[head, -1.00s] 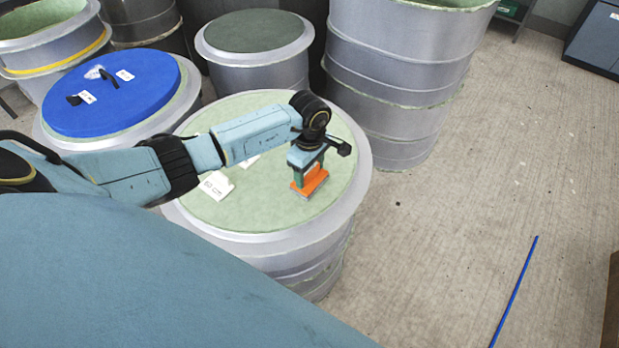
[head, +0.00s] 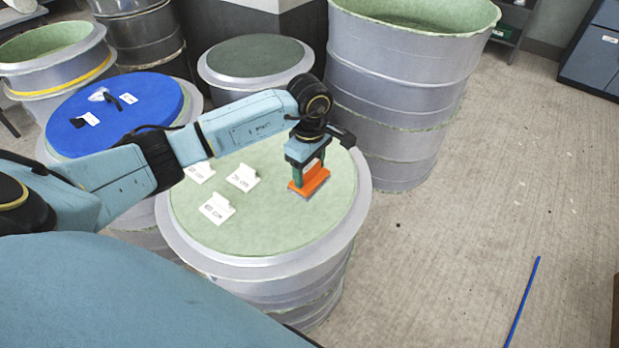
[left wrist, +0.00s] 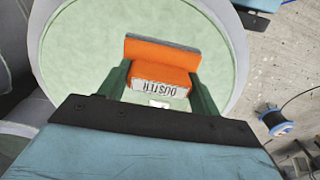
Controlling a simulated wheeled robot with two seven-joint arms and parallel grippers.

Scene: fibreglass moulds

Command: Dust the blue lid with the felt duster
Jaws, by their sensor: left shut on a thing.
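The blue lid (head: 112,128) lies on a drum at the left of the head view. A black handle, a white tag and some pale marks show on its top. My left gripper (head: 308,172) is shut on the orange felt duster (head: 313,181), over the right part of a pale green drum top (head: 270,225). The duster, with its printed label, also shows between the green fingers in the left wrist view (left wrist: 162,62). I cannot tell whether its felt touches the green top.
Several white labelled pieces (head: 242,178) lie on the green top, left of the duster. A tall open drum (head: 400,90) and a smaller closed drum (head: 255,62) stand behind. The floor to the right is mostly clear, with a blue strip (head: 522,300).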

